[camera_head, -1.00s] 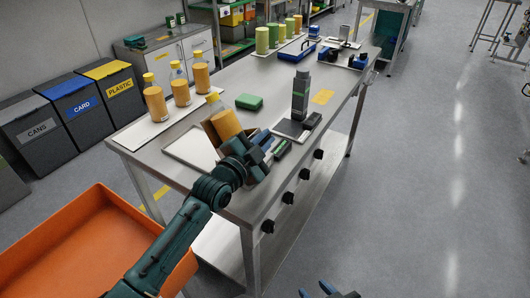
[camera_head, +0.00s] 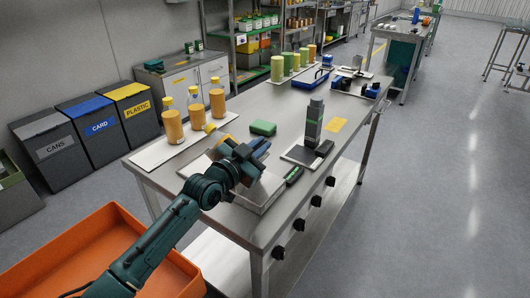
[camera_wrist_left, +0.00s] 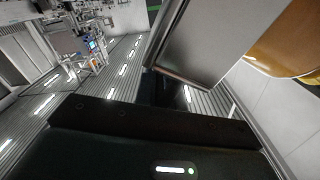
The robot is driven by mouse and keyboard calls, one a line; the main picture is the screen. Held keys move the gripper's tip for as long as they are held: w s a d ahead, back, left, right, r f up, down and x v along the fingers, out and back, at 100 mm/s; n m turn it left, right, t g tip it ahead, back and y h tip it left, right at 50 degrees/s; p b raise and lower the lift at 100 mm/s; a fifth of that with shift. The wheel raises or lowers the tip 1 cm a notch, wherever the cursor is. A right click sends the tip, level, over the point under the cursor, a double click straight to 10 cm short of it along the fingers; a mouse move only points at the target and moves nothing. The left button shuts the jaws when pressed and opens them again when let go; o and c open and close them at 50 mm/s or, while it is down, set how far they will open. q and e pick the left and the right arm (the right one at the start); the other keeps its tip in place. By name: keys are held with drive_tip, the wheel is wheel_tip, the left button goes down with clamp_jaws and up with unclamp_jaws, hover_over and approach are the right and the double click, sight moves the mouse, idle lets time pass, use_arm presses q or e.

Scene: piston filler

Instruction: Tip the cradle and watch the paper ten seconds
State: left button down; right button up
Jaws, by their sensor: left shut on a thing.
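My left gripper (camera_head: 245,165) is over the near left corner of the steel table, shut on the cradle, which it largely hides in the head view. A grey panel (camera_wrist_left: 205,40), apparently part of the cradle, rises in front of the gripper in the left wrist view. An amber bottle (camera_wrist_left: 285,40) shows at that view's right edge. In the head view its yellow cap (camera_head: 210,128) shows just beyond the gripper, and the body is mostly hidden. A pale sheet or tray (camera_head: 197,167) lies beside the gripper; the paper's surface is largely covered. My right gripper is out of view.
Several amber bottles (camera_head: 195,115) stand on a white board behind. A green block (camera_head: 263,128) and a dark grey upright device (camera_head: 314,122) stand to the right. An orange bin (camera_head: 120,235) is below left. Control knobs (camera_head: 316,201) line the table's front edge.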

use_arm(q)
drive_tip(key=shift+w+a+r+n+b, duration=0.1)
drive_tip(key=shift+w+a+n+b, duration=0.35)
drive_tip(key=shift+a+n, duration=0.25)
drive_tip(key=shift+w+a+r+n+b, duration=0.1)
drive_tip(key=shift+w+a+n+b, duration=0.4)
drive_tip(key=shift+n, duration=0.3)
drive_tip(key=shift+w+a+r+n+b, duration=0.1)
drive_tip(key=shift+w+a+n+b, duration=0.3)
drive_tip(key=shift+a+n, duration=0.2)
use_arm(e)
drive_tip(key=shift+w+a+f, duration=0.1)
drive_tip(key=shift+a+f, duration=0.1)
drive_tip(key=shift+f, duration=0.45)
use_arm(q)
drive_tip(key=shift+a, duration=0.1)
drive_tip(key=c, duration=1.5)
unclamp_jaws()
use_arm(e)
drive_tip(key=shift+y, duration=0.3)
use_arm(q)
drive_tip(key=shift+r, duration=0.1)
drive_tip(key=shift+a, duration=0.1)
drive_tip(key=v, duration=1.3)
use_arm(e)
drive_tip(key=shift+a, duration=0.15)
